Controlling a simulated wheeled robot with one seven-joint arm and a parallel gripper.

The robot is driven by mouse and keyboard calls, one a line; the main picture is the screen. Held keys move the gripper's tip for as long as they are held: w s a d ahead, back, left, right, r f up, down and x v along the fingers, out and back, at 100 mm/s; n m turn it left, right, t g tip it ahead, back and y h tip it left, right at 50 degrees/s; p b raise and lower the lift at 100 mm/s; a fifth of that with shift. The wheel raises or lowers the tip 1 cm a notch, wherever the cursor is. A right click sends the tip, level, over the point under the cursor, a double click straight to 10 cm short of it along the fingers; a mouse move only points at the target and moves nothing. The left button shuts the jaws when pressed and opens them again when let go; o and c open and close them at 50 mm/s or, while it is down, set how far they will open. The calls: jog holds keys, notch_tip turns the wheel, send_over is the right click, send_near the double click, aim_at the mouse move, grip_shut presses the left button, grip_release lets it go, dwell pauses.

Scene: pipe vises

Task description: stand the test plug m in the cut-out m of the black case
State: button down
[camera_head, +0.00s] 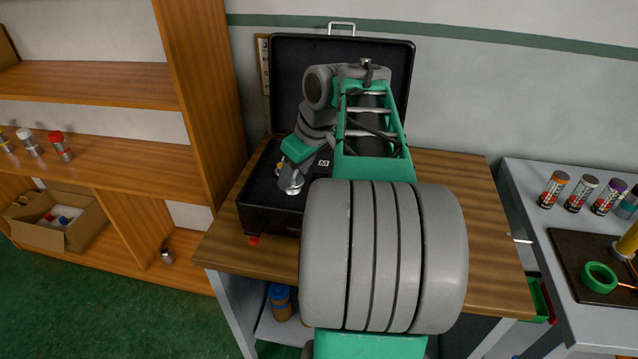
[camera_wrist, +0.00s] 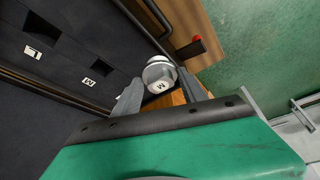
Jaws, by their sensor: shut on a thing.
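The test plug m (camera_wrist: 159,76), a silver cylinder with a white face marked M, is between the fingers of my gripper (camera_wrist: 160,91) in the wrist view. My gripper (camera_head: 287,181) is shut on it and holds it over the front left part of the open black case (camera_head: 272,222) in the head view. In the wrist view the case (camera_wrist: 60,15) shows dark square cut-outs. The cut-out m (camera_wrist: 104,66) lies beside a white M label (camera_wrist: 88,82) and looks empty, to the left of the plug. The M label also shows in the head view (camera_head: 323,162). My arm hides much of the case's inside.
The case stands on a wooden bench (camera_head: 470,200), its lid (camera_head: 290,65) raised against the wall. A small red part (camera_head: 254,240) is at the case's front. A wooden shelf (camera_head: 110,85) stands at left. A grey table (camera_head: 520,195) with several cans is at right.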

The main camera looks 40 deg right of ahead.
jog(key=s+d+r, duration=0.3)
jog(key=s+d, duration=0.2)
jog(key=d, duration=0.3)
jog(key=p, duration=0.2)
send_over(322, 167)
jog(key=s+a, duration=0.4)
notch_tip(322, 167, down, 10)
notch_tip(322, 167, down, 3)
jog(key=shift+w+d+f+n, duration=0.1)
jog(key=shift+d+n, duration=0.05)
jog(key=shift+n, duration=0.25)
jog(key=c, duration=0.6)
grip_release()
